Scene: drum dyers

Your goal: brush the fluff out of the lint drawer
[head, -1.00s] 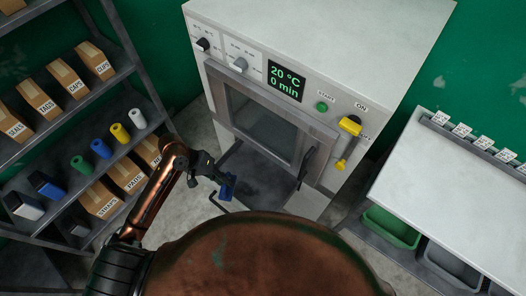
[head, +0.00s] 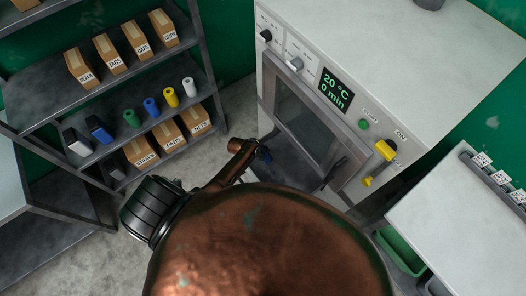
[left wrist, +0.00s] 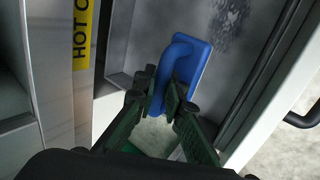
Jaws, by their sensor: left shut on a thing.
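My left gripper (head: 259,150) is low in front of the dryer, at the open lint drawer (head: 290,170). It is shut on a blue brush (left wrist: 186,62), whose block shows clearly in the left wrist view between the green fingers (left wrist: 170,97). In the head view only a bit of blue shows past my arm. The grey drawer floor fills the upper middle of the left wrist view. A dark speckled patch of fluff (left wrist: 231,18) lies on it, just beyond the brush. I cannot tell whether the bristles touch the floor. My right gripper is out of view.
The dryer (head: 420,65) has a closed glass door above the drawer and a yellow handle (head: 384,151) at its right. A yellow "HOT" label (left wrist: 83,35) is left of the drawer. Shelves with boxes (head: 120,100) stand left; a white table (head: 460,215) stands right.

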